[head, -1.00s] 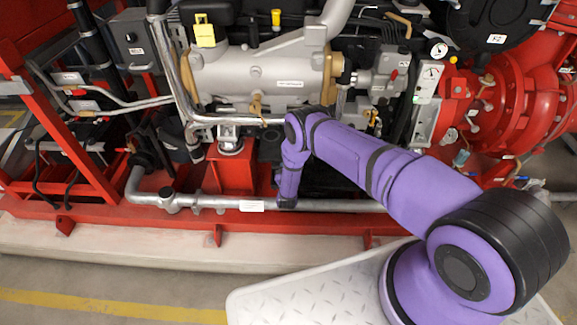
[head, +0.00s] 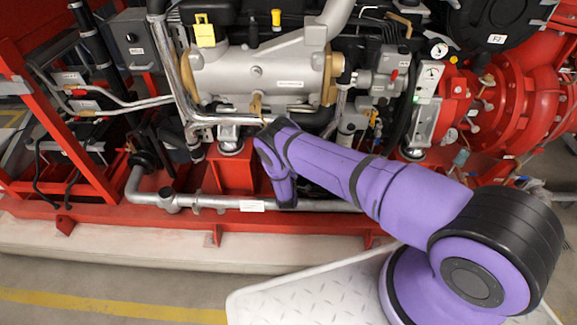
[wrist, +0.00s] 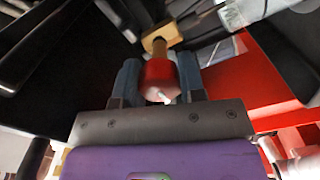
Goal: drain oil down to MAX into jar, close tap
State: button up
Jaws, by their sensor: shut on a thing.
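In the wrist view my gripper (wrist: 160,84) is shut around a red cylindrical knob (wrist: 159,74), which looks like the tap's handle. The knob has a small white mark at its near end. Behind it a brass stem leads to a square brass fitting (wrist: 160,38). In the head view my purple arm reaches to the low front of the engine (head: 262,75), and its lower end hides the gripper and the knob. I cannot make out a jar, an oil level or a MAX mark in either view.
A silver pipe (head: 325,204) runs low along the red base frame (head: 110,220). A red support block (head: 231,175) stands just left of my arm's end. Dark engine parts crowd the gripper in the wrist view. The floor at the front left is clear.

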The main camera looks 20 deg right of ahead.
jog(key=shift+n, duration=0.7)
jog(key=o, duration=0.9)
jog(key=shift+o, duration=0.2)
jog(key=v, duration=1)
jog(key=shift+s+a, duration=0.15)
jog(key=shift+s, duration=0.25)
